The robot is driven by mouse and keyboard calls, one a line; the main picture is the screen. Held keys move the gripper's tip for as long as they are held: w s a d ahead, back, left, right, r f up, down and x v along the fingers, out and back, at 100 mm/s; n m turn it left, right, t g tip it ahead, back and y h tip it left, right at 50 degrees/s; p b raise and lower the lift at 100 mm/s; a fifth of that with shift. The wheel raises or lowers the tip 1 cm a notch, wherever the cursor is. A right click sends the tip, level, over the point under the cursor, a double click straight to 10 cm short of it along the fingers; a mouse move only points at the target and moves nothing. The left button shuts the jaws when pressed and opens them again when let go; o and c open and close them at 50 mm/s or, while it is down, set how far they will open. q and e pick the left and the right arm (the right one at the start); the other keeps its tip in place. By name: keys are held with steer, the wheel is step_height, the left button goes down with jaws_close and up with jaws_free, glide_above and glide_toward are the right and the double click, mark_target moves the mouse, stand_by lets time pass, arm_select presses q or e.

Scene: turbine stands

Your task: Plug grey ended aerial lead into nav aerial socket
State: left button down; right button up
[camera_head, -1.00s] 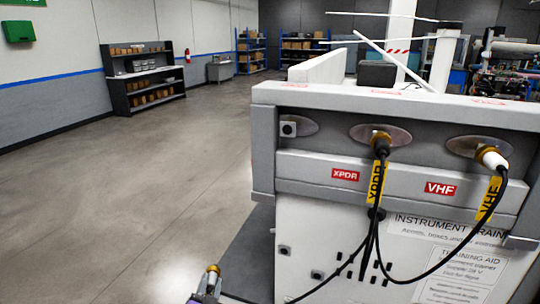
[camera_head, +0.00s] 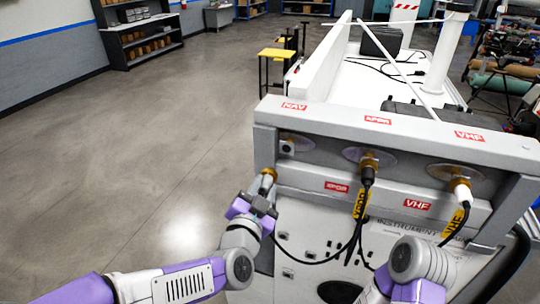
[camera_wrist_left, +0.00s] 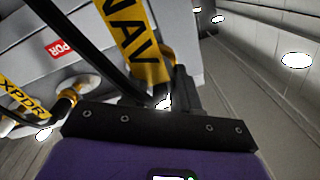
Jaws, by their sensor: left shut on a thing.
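The lead's yellow NAV tag (camera_wrist_left: 135,40) fills the upper middle of the left wrist view. The wrist view hides most of the connector behind the tag and fingers. My right arm shows at the lower right, its gripper out of view.
The XPDR lead (camera_head: 366,175) and the white-ended VHF lead (camera_head: 461,190) are in their sockets to the right, with black cables hanging in front of the panel. A yellow-topped stand (camera_head: 277,54) is behind. The floor at left is clear.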

mark_target(274, 173)
arm_select(q)
steer(key=shift+m+h, duration=0.3)
steer(key=shift+h, duration=0.2)
steer(key=r, duration=0.1)
steer(key=s+d+r, duration=0.1)
steer(key=r+p, duration=0.1)
steer(key=r, duration=0.1)
steer(key=shift+s+d, duration=0.15)
steer(key=shift+d, duration=0.15)
steer(key=shift+x, duration=2.3)
arm_select(e)
steer(key=shift+r, duration=0.75)
steer(key=shift+r, duration=0.15)
arm_select(q)
steer(key=shift+x, duration=0.8)
steer(key=shift+r, duration=0.15)
arm_select(e)
steer(key=shift+s+a+r, duration=0.1)
